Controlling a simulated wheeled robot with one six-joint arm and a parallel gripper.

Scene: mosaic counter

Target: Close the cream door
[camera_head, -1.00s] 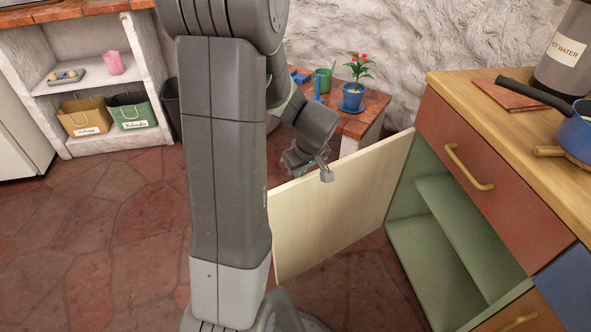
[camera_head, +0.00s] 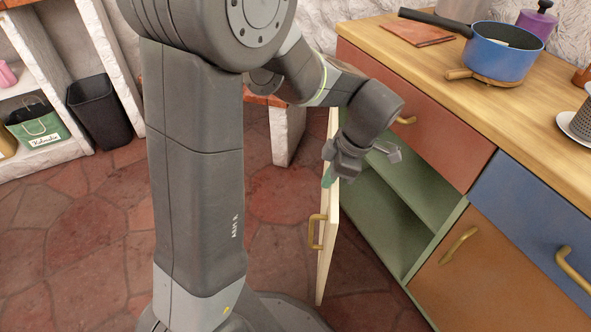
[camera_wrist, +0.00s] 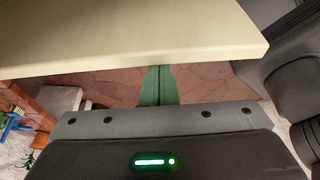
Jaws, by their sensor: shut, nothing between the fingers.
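The cream door (camera_head: 328,252) stands open and shows nearly edge-on in the head view, with its brass handle (camera_head: 312,234) on the left face. The green cabinet opening (camera_head: 385,228) lies to its right, with a shelf inside. My gripper (camera_head: 328,180) is at the upper part of the door, with its green fingers shut and empty. In the wrist view the door (camera_wrist: 125,32) fills the top as a pale panel. The shut fingers (camera_wrist: 158,85) reach up to its edge; I cannot tell whether they touch it.
The wooden counter (camera_head: 440,68) carries a blue pot (camera_head: 500,55) on a trivet. A red drawer (camera_head: 430,135), an orange-brown front (camera_head: 440,280) and a blue drawer (camera_head: 525,215) flank the opening. A black bin (camera_head: 100,110) stands at left. The red stone floor (camera_head: 60,240) is clear there.

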